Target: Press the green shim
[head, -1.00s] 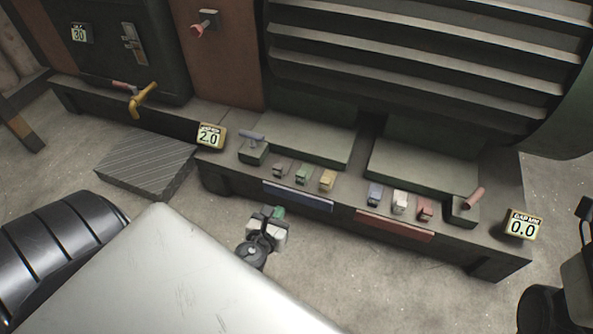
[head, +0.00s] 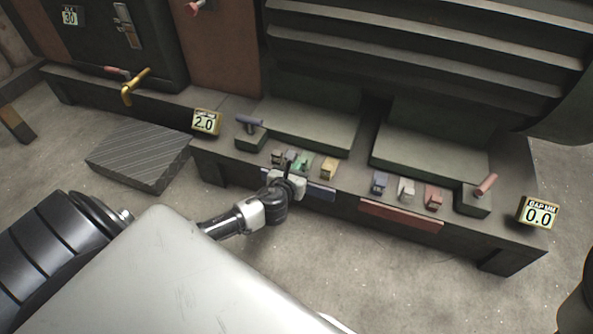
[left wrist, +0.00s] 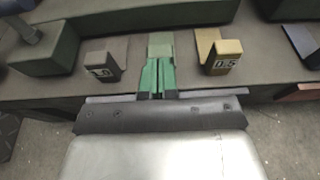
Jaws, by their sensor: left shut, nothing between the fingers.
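The green shim (left wrist: 160,42) stands between a grey shim marked 1.0 (left wrist: 103,62) and a yellow shim marked 0.5 (left wrist: 221,58) in the left wrist view. My left gripper (left wrist: 158,66) is shut and empty, its bright green fingers together directly in front of the green shim, partly covering it. I cannot tell whether they touch. In the head view, my left gripper (head: 299,168) is at the ledge by the shims and hides part of the green shim. My right gripper is not in view.
The yellow shim (head: 329,168) is close on the right. Farther right are blue (head: 380,182), white (head: 406,189) and red (head: 433,196) shims. A lever block (head: 250,137) is to the left. Gauges read 2.0 (head: 206,123) and 0.0 (head: 538,213).

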